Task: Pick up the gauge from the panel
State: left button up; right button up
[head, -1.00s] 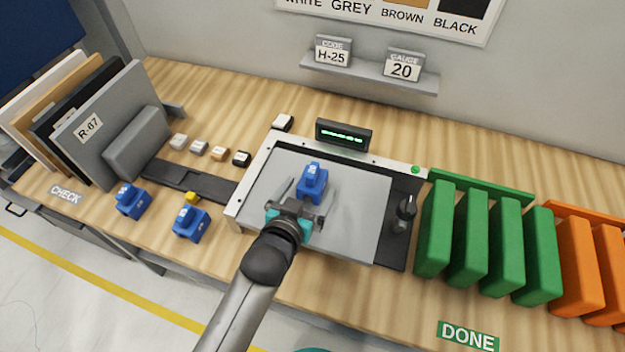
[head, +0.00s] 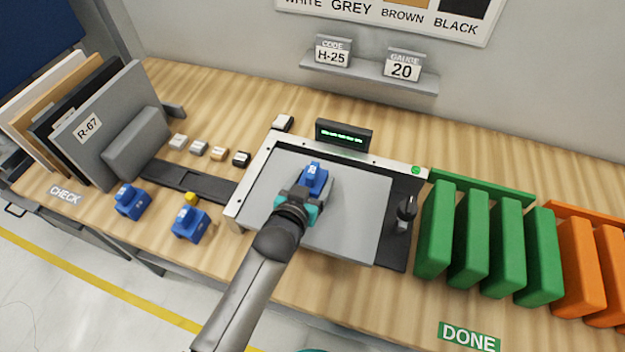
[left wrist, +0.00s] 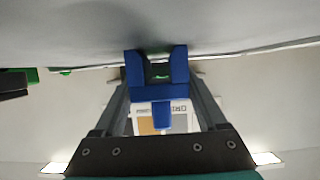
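The gauge (head: 314,178) is a small blue block with a pale label, standing on the grey panel (head: 360,215) in the middle of the bench. My left gripper (head: 312,188) is down at the panel with one finger on each side of the gauge, apparently shut on it. In the left wrist view the blue gauge (left wrist: 157,72) fills the space between the two dark fingers, which lie close along its sides. The gauge's underside is hidden, so I cannot tell whether it still touches the panel.
Two similar blue blocks (head: 130,201) (head: 190,223) stand left of the panel. Green blocks (head: 436,230) stand further right, and leaning boards (head: 90,125) at far left.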

pick_arm(q)
jog(key=c, duration=1.1)
jog(key=shift+r, duration=0.1)
